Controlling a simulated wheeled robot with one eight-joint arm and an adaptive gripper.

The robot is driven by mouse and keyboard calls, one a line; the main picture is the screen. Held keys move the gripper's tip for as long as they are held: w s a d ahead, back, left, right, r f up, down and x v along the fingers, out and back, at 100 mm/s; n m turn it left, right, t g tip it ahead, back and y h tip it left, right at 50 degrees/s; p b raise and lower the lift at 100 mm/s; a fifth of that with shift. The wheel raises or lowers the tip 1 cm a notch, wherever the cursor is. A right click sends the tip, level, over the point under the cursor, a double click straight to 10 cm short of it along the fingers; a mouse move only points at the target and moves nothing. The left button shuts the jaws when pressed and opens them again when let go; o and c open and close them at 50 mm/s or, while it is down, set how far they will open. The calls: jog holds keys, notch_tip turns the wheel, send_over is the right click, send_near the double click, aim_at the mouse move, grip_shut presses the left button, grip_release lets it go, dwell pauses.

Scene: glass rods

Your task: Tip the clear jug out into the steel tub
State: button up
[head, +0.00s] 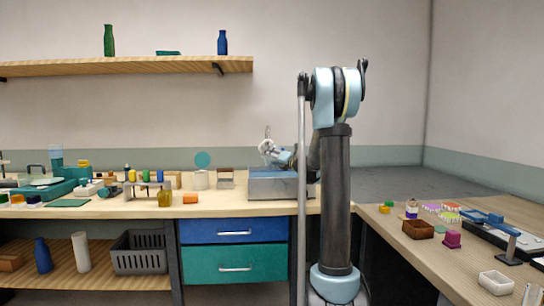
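The steel tub (272,187) is a grey metal box on the wooden bench, left of my upright arm. My gripper (268,148) is small in the view, above the tub's back left part, with the pale blue end of my arm beside it. A thin, pale, see-through shape shows at the gripper and may be the clear jug; its outline is too faint to tell its tilt or contents. Whether the fingers are open or shut on it cannot be made out.
A white pot with a round teal disc (202,160) and a brown-and-white box (226,178) stand left of the tub. Further left are a small rack of coloured pieces (147,183) and an amber bottle (165,198). The right bench (400,235) holds small trays and blocks.

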jog(key=shift+d+f+n, duration=0.1)
jog(key=shift+f+n, duration=0.15)
jog(key=shift+n, duration=0.15)
jog(key=shift+g, duration=0.3)
jog(key=n+h, duration=0.1)
jog(key=d+r+n+g, duration=0.1)
jog(key=n, duration=0.1)
jog(key=r+n+g+h, duration=0.1)
jog(key=shift+d+r+h, duration=0.2)
jog(key=shift+r+h, duration=0.05)
jog(key=shift+h, duration=0.05)
jog(key=shift+d+r+n+g+h, duration=0.35)
jog(key=shift+d+n+h, duration=0.45)
jog(key=shift+n, duration=0.4)
jog(key=shift+a, duration=0.1)
